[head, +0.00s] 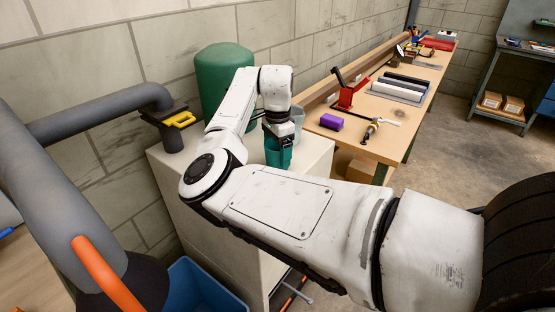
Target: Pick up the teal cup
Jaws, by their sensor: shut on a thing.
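The teal cup (278,154) is at the end of my arm, over the front part of the light-coloured cabinet top. My gripper (279,136) points down and is shut on the teal cup from above. The cup looks upright. The fingers are small and dark here, and my wrist partly covers them. I cannot tell whether the cup's bottom touches the cabinet top or is a little above it.
A grey container (297,117) stands just behind the cup. A green tank (221,82) stands by the wall. A blue bin (197,287) is below.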

